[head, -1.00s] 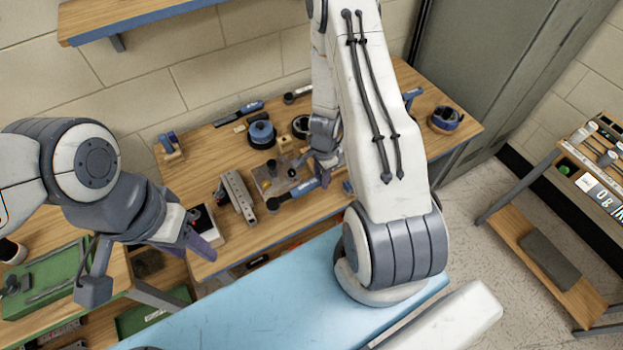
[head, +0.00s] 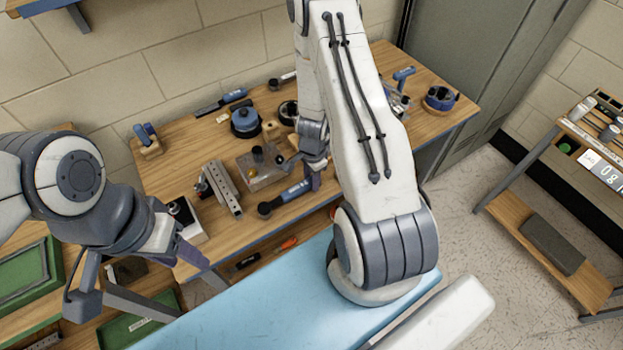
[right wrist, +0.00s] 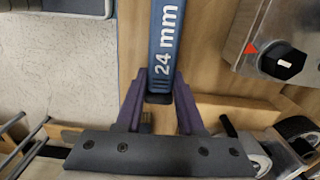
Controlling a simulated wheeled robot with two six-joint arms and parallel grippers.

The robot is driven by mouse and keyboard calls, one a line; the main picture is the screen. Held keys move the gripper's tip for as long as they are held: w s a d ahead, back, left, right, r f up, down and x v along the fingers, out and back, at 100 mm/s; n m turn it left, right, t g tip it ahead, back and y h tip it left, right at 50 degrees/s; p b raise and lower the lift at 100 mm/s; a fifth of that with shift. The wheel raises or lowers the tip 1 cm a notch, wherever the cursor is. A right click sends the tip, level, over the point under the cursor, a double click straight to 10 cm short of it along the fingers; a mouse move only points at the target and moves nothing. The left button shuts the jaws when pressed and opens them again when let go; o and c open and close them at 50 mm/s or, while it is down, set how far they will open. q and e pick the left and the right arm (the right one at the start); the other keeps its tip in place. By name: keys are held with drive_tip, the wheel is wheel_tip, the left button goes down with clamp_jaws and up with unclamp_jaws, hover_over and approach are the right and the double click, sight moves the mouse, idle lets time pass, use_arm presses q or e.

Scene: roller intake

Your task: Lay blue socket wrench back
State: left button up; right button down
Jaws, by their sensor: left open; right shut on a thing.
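The blue socket wrench (head: 294,191) has a blue handle and a round dark head (head: 265,209). My right gripper (head: 314,177) is shut on its handle, near the front edge of the wooden bench. In the right wrist view the purple fingers (right wrist: 158,108) close around the end of the handle (right wrist: 165,45), which reads "24 mm". Wood shows beneath it; I cannot tell whether the wrench touches the bench.
A metal fixture (head: 258,180) with knobs stands just behind the wrench, and a drilled metal block (head: 224,190) to its left. A blue ring-shaped item (head: 440,98) sits at the right end.

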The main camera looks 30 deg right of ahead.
drive_tip(key=shift+f, duration=0.2)
drive_tip(key=shift+f+b, duration=0.3)
drive_tip(key=shift+b, duration=0.2)
drive_tip(key=shift+c, duration=2.2)
unclamp_jaws()
drive_tip(key=shift+r, duration=0.2)
wheel_tip(320, 180, up, 10)
drive_tip(key=p, duration=1)
drive_tip(key=shift+r, duration=0.15)
